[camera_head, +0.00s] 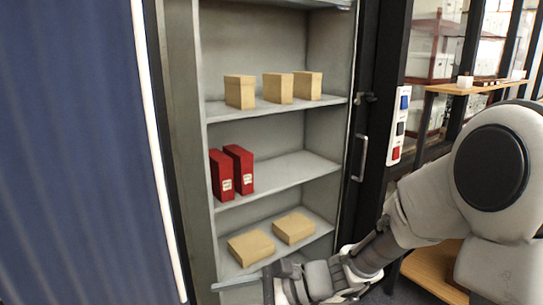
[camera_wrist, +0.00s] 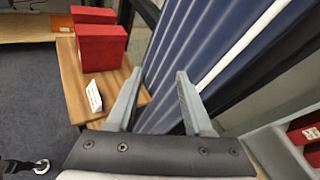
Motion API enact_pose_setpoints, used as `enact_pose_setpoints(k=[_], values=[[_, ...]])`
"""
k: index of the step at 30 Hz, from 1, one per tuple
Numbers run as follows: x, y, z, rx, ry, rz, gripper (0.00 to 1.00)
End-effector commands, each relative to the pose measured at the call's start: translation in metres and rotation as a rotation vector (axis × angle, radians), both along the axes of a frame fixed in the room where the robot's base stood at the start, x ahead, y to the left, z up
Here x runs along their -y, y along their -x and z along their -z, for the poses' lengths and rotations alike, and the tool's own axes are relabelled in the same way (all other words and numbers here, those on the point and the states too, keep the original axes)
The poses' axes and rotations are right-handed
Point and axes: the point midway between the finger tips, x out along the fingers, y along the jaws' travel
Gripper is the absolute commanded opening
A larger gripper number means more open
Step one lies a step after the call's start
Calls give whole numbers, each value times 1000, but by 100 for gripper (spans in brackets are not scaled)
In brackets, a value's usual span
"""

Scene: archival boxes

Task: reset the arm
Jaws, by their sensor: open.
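My arm reaches in from the right in the head view, bent down in front of the cabinet. My gripper (camera_head: 268,287) is at the lower middle, near the cabinet's bottom shelf. In the wrist view my gripper (camera_wrist: 155,95) has its two grey fingers apart with nothing between them. Past the fingers are the blue ribbed panel (camera_wrist: 205,50) and a wooden table (camera_wrist: 70,75).
The grey cabinet's shelves (camera_head: 285,176) hold tan boxes (camera_head: 278,88), two red boxes (camera_head: 238,170) and two flat tan boxes (camera_head: 251,246). Red boxes (camera_wrist: 101,47) and a white card (camera_wrist: 93,96) are on the wooden table. A switch panel (camera_head: 399,125) is right of the cabinet.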

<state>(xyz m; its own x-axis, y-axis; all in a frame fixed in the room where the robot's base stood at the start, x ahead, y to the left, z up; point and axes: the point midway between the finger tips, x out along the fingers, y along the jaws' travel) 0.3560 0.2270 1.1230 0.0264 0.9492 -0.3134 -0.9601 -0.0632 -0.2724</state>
Motion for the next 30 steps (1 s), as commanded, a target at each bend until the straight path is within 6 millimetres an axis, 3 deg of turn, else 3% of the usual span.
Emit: enact_pose_setpoints(k=[6,15,24,30], values=[[17,47,-1,150,237,-185,52],[63,93,-4,355,561,-382,52],[125,120,-20,574,881,-510,52],[173,124,-40,788,1101,-596,52]])
